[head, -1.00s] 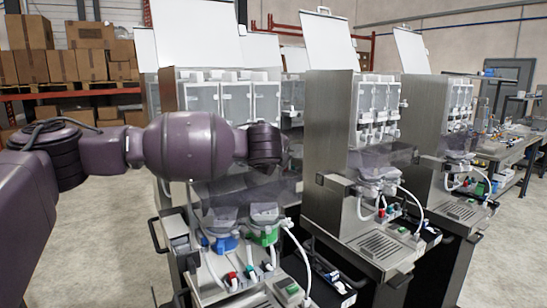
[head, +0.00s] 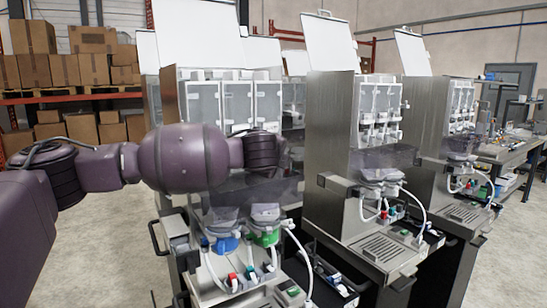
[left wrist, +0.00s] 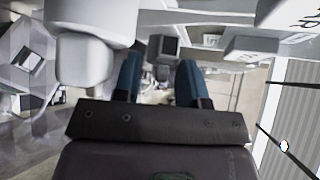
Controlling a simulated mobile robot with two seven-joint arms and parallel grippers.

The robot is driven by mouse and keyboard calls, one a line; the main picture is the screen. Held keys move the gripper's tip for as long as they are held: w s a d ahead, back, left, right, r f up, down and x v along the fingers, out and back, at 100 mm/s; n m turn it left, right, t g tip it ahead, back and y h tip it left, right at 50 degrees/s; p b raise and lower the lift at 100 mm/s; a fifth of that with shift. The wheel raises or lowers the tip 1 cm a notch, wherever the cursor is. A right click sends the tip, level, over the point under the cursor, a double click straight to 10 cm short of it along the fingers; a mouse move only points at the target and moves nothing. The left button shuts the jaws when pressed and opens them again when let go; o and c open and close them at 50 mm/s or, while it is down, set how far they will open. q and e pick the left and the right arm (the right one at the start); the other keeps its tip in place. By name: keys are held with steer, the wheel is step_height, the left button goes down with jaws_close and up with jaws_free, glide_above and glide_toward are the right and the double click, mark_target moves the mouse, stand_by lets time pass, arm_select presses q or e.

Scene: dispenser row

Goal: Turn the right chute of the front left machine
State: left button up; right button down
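The front left machine (head: 180,105) has three clear canisters (head: 237,103) side by side. My left arm crosses in front of it in the head view and hides the chutes below the canisters, the right chute among them. My left gripper is hidden in the head view. In the left wrist view my left gripper (left wrist: 160,82) has its two blue fingers apart, with a visible gap and nothing clearly held between them. A large white rounded part (left wrist: 88,58) is close beside the left finger; I cannot tell which chute it is. My right gripper is not in view.
Below my arm are a blue-based hopper (head: 225,244), a green-based hopper (head: 266,237) and white hoses. A second machine (head: 332,130) stands close to the right, with another beyond it. Cardboard boxes (head: 62,70) fill a rack at the back left. Floor is clear at left.

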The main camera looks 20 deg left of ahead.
arm_select(q)
steer(key=v, duration=1)
steer(key=shift+s+r+b, duration=0.15)
steer(key=shift+s+b, duration=0.15)
steer(key=shift+b, duration=0.15)
